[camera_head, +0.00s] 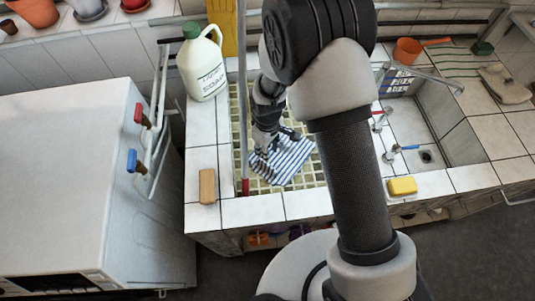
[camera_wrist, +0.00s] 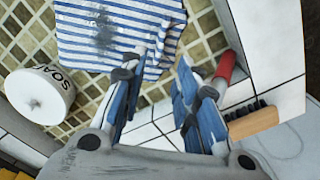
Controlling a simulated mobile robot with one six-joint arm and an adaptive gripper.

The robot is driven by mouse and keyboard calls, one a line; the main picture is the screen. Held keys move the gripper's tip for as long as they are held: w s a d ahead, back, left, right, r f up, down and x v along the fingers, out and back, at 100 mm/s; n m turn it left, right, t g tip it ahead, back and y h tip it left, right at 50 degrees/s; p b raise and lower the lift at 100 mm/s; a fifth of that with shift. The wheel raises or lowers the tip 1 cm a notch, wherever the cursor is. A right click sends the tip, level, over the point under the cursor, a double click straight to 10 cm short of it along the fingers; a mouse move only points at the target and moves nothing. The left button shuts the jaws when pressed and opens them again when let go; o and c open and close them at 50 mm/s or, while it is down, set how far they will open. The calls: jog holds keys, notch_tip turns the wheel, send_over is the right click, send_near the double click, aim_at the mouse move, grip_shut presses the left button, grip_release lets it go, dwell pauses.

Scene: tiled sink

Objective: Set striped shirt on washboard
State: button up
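The blue-and-white striped shirt (camera_head: 287,163) lies on the yellowish tiled surface in the middle, below my gripper (camera_head: 275,138). In the wrist view the shirt (camera_wrist: 112,38) shows a dark grey smudge, and its right edge is close by the left finger. My gripper (camera_wrist: 163,72) has its two fingers spread, with pale tiles showing between them. I cannot tell whether a finger touches the cloth. A blue-framed ribbed board (camera_head: 397,84), which looks like the washboard, is in the sink area at the right, partly hidden by my arm.
A white soap jug (camera_head: 202,65) stands at the back left. A wooden brush (camera_head: 207,187) lies on the front left tiles. A thin pole with a red end (camera_head: 244,186) stands beside the shirt.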

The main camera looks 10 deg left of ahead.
jog(key=s+d+r+m+t, duration=0.1)
jog(key=d+r+m, duration=0.3)
jog(key=r, duration=0.9)
jog(key=s+d+r+m+t, duration=0.1)
jog(key=d+r, duration=0.6)
jog(key=r, duration=0.5)
jog(key=s+d+r+m+t, duration=0.1)
jog(key=s+d+r+m, duration=0.2)
jog(key=s+d+r, duration=0.2)
jog(key=s+d+r+m+t, duration=0.1)
jog(key=s+d+r+m, duration=0.3)
jog(key=s, duration=0.7)
jog(key=shift+s+d+r+t, duration=0.3)
jog(key=shift+d+r, duration=0.05)
jog(key=shift+r, duration=0.35)
